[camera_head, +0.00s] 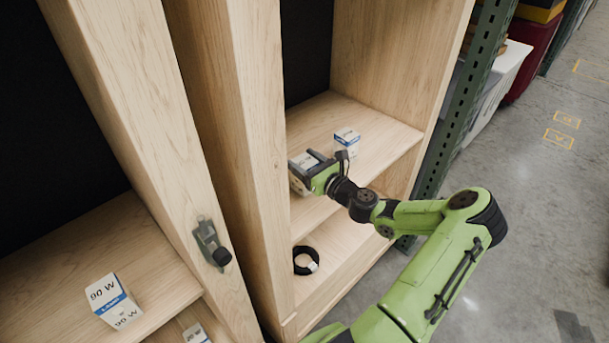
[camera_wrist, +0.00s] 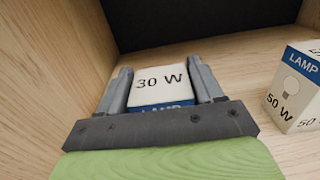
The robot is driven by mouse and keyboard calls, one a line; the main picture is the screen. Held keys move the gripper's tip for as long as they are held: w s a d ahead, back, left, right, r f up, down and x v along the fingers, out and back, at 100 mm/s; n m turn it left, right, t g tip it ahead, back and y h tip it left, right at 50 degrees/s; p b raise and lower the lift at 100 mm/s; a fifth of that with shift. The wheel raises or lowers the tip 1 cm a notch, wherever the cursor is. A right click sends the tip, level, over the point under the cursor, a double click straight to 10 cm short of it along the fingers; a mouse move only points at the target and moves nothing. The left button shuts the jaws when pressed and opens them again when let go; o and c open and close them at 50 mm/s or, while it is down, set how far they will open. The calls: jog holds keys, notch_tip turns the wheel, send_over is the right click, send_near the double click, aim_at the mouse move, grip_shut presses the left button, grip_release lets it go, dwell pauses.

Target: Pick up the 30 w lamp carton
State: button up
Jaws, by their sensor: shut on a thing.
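The 30 W lamp carton (camera_wrist: 161,84) is a white box with a blue band. It sits between the two fingers of my gripper (camera_wrist: 163,88) in the wrist view, its lower part hidden by the gripper body. In the head view my gripper (camera_head: 305,164) is inside the right cabinet, at the left part of the shelf, with the carton mostly hidden in it. My gripper is shut on the carton. I cannot tell whether the carton touches the shelf.
A 50 W lamp carton (camera_wrist: 297,88) stands right of my gripper, also in the head view (camera_head: 346,140). The cabinet side wall (camera_wrist: 45,100) is close on the left. A black coil (camera_head: 305,261) lies on the lower shelf. A 90 W carton (camera_head: 113,300) stands in the left cabinet.

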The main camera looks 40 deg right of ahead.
jog(key=shift+c, duration=0.9)
